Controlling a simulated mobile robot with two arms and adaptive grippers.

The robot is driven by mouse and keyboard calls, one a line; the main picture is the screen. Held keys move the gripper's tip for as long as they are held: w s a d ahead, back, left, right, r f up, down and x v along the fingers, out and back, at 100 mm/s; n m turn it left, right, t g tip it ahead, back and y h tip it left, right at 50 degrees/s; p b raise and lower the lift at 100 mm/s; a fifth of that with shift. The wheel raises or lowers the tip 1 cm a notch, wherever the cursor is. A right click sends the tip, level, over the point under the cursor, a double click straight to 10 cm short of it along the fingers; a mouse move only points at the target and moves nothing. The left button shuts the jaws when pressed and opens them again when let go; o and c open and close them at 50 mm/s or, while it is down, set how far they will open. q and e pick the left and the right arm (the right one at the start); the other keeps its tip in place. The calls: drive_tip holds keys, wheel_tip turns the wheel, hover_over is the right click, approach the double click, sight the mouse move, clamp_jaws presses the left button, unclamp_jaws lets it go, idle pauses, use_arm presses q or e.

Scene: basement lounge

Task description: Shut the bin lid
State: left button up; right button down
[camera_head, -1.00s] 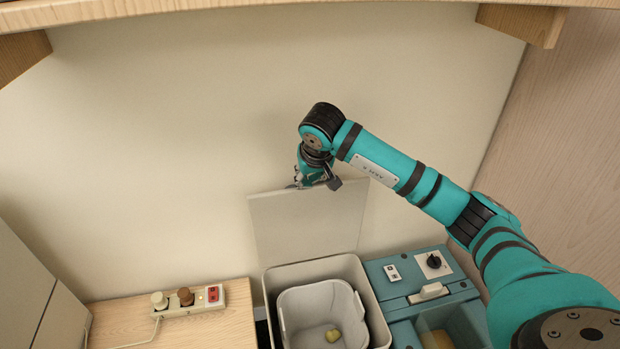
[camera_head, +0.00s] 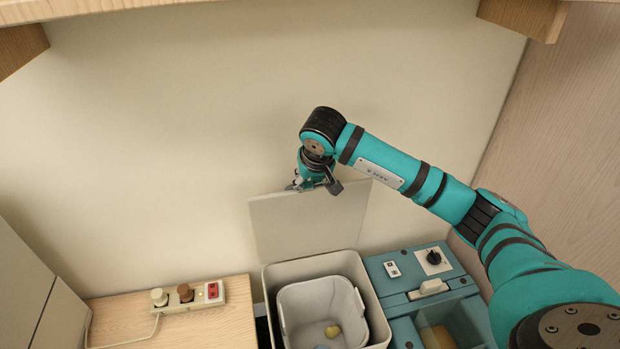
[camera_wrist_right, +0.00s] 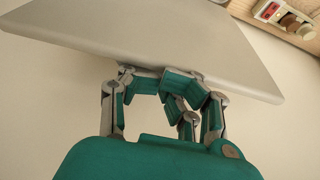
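The bin (camera_head: 372,300) stands against the wall, with a grey inner bucket (camera_head: 288,302) in it. Its flat grey lid (camera_head: 306,226) is open and stands nearly upright at the back of the bin. My right gripper (camera_head: 318,187) is at the lid's top edge. In the right wrist view the lid (camera_wrist_right: 150,35) spans the top, and the curled fingers of my right gripper (camera_wrist_right: 162,78) are close together at its edge. Nothing shows between them, and I cannot tell whether they touch the lid. My left gripper is not in view.
A teal unit (camera_head: 405,262) with a knob stands close to the bin's right. A wooden top (camera_head: 125,322) with a power strip (camera_head: 190,296) is at the left. A wooden shelf (camera_head: 250,5) runs overhead.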

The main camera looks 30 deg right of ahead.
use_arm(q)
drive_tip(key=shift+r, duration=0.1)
use_arm(e)
drive_tip(key=shift+s+a, duration=0.1)
drive_tip(key=shift+s, duration=0.25)
drive_tip(key=shift+s, duration=0.15)
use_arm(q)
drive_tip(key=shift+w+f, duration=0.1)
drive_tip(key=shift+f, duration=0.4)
use_arm(e)
drive_tip(key=shift+s+a, duration=0.2)
drive_tip(key=shift+s, duration=0.5)
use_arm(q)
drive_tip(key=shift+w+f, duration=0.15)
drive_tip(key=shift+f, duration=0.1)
use_arm(e)
drive_tip(key=shift+s+a+r, duration=0.1)
drive_tip(key=shift+s+a, duration=0.1)
drive_tip(key=shift+s, duration=0.7)
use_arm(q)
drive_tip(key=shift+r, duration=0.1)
use_arm(e)
drive_tip(key=shift+s+a, duration=0.2)
drive_tip(key=shift+s, duration=0.6)
